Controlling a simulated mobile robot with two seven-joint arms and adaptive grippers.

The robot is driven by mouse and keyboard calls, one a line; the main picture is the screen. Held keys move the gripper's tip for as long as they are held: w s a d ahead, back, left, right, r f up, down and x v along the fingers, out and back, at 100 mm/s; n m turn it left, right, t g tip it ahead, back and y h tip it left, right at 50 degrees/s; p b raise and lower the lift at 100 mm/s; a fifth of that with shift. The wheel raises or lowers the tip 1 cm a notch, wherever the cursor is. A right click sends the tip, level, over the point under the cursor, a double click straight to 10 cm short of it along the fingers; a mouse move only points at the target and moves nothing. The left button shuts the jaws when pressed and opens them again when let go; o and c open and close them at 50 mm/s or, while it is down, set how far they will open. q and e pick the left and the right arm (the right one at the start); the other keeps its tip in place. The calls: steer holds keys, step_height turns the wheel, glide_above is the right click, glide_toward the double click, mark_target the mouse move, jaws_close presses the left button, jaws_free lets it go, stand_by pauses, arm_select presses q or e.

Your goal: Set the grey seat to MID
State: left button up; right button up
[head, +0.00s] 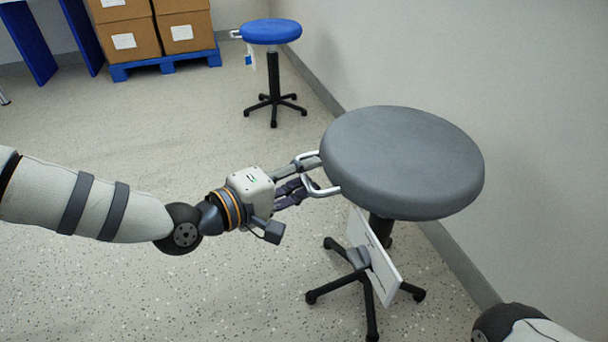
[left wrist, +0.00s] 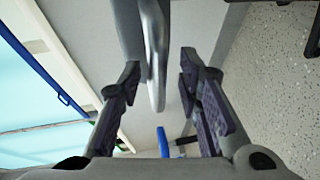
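My left gripper (head: 308,174) is at the handle. In the left wrist view, its two fingers (left wrist: 160,66) stand apart, with the metal handle (left wrist: 156,45) between them, nearer the left finger. My right gripper is out of view. The seat's setting cannot be told.
A blue stool (head: 270,32) with its own handle and tag stands behind, near the wall. Cardboard boxes (head: 128,38) sit on a blue pallet (head: 165,62) at the back left. The wall is close on the right. The speckled floor at centre left is free.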

arm_select(q)
steer(key=v, duration=1.2)
